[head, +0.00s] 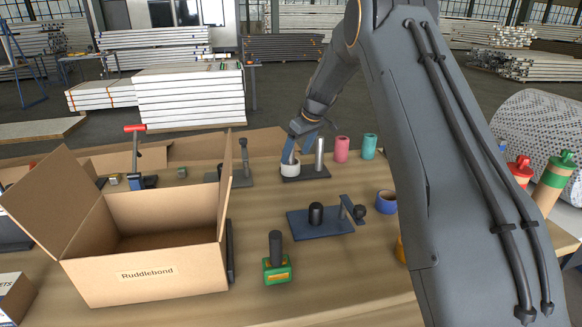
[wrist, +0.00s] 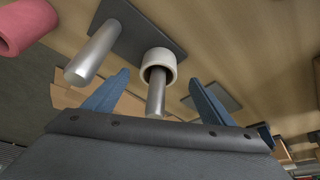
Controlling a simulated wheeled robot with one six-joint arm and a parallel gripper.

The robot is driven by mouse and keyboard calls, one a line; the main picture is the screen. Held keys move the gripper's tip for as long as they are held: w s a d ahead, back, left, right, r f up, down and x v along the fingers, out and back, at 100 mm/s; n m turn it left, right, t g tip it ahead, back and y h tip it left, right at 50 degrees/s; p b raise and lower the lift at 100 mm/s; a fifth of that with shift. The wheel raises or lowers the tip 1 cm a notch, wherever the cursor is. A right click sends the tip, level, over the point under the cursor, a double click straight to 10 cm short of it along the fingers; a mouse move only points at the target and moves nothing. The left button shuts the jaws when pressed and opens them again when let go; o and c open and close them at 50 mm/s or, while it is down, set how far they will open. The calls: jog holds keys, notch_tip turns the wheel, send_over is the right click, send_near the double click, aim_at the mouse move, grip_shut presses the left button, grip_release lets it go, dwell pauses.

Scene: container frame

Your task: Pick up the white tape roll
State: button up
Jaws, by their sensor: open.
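The white tape roll (head: 290,170) sits low around a metal post on a dark two-post stand (head: 313,173) at the back of the table. In the wrist view the white tape roll (wrist: 151,56) encircles the near post (wrist: 156,100), close to the dark base plate. My gripper (head: 291,156) is just above the roll, pointing down. In the wrist view my gripper (wrist: 160,77) is open, with one blue finger on each side of the post and roll. I cannot tell whether the fingers touch the roll. The gripper is empty.
The stand's second post (wrist: 92,54) is bare and close to my left finger. A pink roll (head: 341,149) and a teal roll (head: 369,146) stand right of it. A dark blue stand (head: 320,223) and an open cardboard box (head: 150,262) are nearer the front.

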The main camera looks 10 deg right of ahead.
aim_at(291, 162)
jog(key=shift+w+p+x, duration=0.15)
jog(key=shift+p+x, duration=0.5)
jog(key=shift+x, duration=1)
jog(key=shift+w+p+x, duration=0.15)
jog(key=shift+p+x, duration=0.5)
jog(key=shift+x, duration=1.05)
jog(key=shift+r, duration=0.15)
jog(key=c, duration=1.1)
jog(key=shift+c, duration=0.2)
